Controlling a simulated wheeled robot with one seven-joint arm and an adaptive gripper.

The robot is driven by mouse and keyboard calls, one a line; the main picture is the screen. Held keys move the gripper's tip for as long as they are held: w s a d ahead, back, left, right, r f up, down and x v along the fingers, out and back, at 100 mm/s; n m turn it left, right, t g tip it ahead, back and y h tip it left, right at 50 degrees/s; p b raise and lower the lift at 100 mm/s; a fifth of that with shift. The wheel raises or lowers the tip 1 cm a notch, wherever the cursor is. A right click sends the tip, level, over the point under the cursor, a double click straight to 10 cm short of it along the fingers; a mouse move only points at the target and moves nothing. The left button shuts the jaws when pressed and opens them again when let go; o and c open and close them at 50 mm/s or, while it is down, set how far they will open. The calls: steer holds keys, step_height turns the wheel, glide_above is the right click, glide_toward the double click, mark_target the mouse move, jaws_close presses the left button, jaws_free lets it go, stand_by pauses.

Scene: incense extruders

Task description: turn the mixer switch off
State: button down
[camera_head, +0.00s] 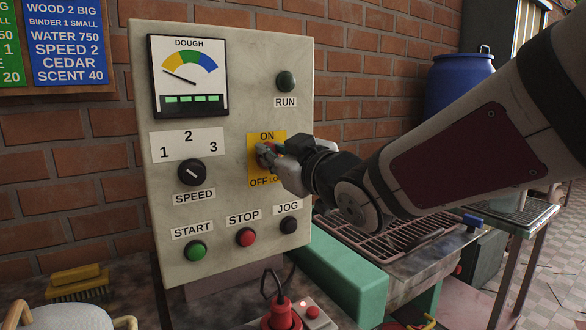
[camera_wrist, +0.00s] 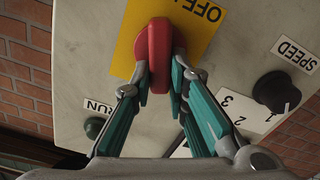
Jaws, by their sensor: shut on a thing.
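The mixer switch is a red knob (camera_wrist: 158,52) on a yellow plate (camera_head: 254,174) marked ON at the top and OFF at the bottom. The plate is on the right side of a pale control panel (camera_head: 229,104). My gripper (camera_wrist: 160,72) is shut on the red knob, with a green-padded finger on each side of it. In the head view my gripper (camera_head: 265,154) hides most of the knob.
Below the switch are START (camera_head: 196,250), STOP (camera_head: 245,237) and JOG (camera_head: 289,225) buttons. A speed knob (camera_head: 191,172) sits to the left, a dark RUN lamp (camera_head: 286,81) above. A green block (camera_head: 343,277) and a metal grate (camera_head: 400,240) stand at the lower right.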

steer(key=n+b, duration=0.4)
steer(key=f+n+b, duration=0.1)
steer(key=n+b, duration=0.3)
steer(key=n, duration=0.1)
steer(key=n+b, duration=0.4)
steer(key=shift+s+a+f+b, duration=0.25)
steer(key=shift+a+f+b, duration=0.05)
steer(key=shift+a+b, duration=0.1)
steer(key=shift+n, duration=0.4)
steer(key=c, duration=1.6)
jaws_free()
steer(key=shift+o, duration=0.2)
